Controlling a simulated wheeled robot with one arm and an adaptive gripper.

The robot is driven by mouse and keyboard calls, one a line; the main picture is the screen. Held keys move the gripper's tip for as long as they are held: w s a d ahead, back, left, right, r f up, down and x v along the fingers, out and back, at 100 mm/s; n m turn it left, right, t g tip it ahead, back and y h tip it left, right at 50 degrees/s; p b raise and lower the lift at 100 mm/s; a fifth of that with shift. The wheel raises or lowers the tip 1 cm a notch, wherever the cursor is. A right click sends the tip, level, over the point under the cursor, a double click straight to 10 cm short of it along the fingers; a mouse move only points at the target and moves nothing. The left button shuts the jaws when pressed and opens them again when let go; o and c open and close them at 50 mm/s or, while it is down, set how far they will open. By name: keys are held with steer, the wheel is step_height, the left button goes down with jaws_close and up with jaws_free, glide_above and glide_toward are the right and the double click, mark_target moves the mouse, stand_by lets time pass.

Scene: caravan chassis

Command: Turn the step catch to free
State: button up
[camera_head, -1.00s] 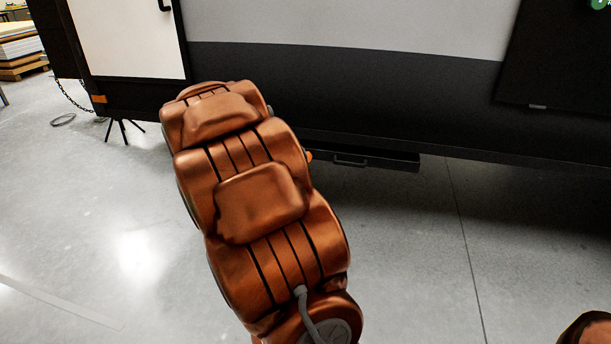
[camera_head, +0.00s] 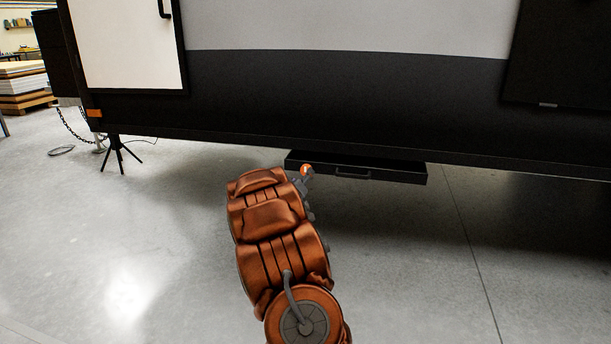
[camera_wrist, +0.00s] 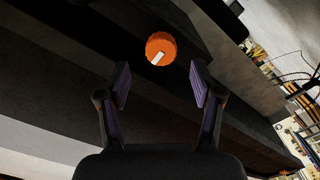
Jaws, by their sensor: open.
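The step catch (camera_wrist: 161,48) is a round orange knob with a white bar mark, on a dark face in the wrist view. The mark lies slanted in that picture. In the head view the catch (camera_head: 305,170) shows small at the left end of the black step (camera_head: 395,178) under the caravan. My gripper (camera_wrist: 159,84) is open, its two fingers apart with nothing between them. The catch is beyond the fingertips, roughly centred between them, and appears apart from them. In the head view my gripper (camera_head: 303,181) is small and partly hidden behind my arm, close to the catch.
The caravan's dark lower wall (camera_head: 340,95) runs above the step. A black support stand (camera_head: 117,155) and a hanging chain (camera_head: 72,128) are at the left. Stacked boards (camera_head: 25,85) stand behind. The grey floor (camera_head: 400,270) in front is clear.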

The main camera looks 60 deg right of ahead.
mark_target(305, 171)
steer(key=shift+b+x, duration=0.95)
steer(key=shift+x, duration=2.2)
steer(key=shift+f, duration=0.1)
steer(key=c, duration=1.2)
